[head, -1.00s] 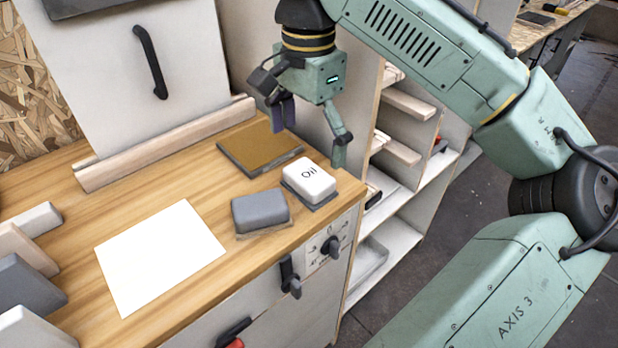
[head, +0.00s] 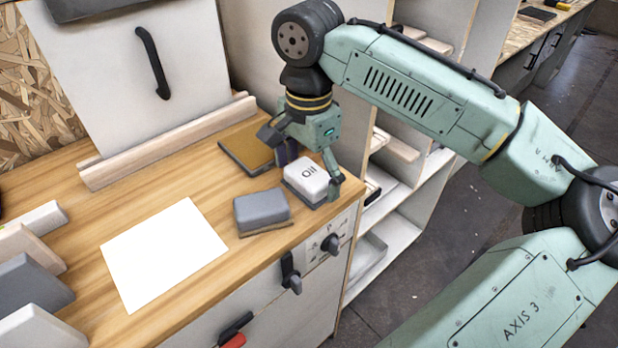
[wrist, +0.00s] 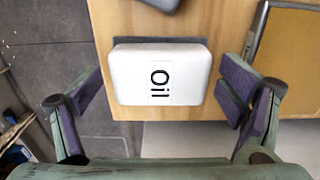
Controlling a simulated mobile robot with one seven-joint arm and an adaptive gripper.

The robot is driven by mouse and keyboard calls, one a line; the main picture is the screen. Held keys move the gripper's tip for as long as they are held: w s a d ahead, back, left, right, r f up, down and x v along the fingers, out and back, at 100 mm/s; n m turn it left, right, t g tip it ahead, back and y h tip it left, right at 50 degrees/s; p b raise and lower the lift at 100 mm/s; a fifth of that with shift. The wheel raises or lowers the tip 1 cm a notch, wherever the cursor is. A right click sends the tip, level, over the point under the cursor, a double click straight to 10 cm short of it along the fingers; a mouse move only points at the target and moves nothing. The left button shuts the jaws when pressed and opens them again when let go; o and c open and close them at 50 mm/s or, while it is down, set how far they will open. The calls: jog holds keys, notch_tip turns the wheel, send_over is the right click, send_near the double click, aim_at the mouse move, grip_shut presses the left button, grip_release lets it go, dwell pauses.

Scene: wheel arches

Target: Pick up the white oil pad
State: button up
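The white oil pad (head: 307,178) is a rounded white block marked "Oil". It sits on a thin dark grey base near the right front corner of the wooden worktop. It also shows in the wrist view (wrist: 160,75), with the dark base (wrist: 160,41) showing along its far edge. My gripper (head: 312,172) is low over the pad in the head view. In the wrist view my gripper (wrist: 160,98) is open, with one purple-padded finger on each side of the pad and a visible gap on both sides. I cannot tell the exact height of the fingertips.
A grey pad (head: 262,208) lies just left of the oil pad. A brown board (head: 246,150) lies behind it. A white sheet (head: 165,250) lies on the worktop (head: 90,215), with several blocks at the far left. Open shelves (head: 400,215) stand right of the worktop edge.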

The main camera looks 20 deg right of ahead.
aim_at(309, 172)
jog(key=c, duration=1.1)
jog(key=shift+o, duration=0.2)
jog(key=shift+r, duration=0.15)
notch_tip(309, 172, up, 10)
jog(key=shift+f+b, duration=0.1)
jog(key=shift+b, duration=0.55)
jog(key=o, duration=0.7)
jog(key=c, duration=0.6)
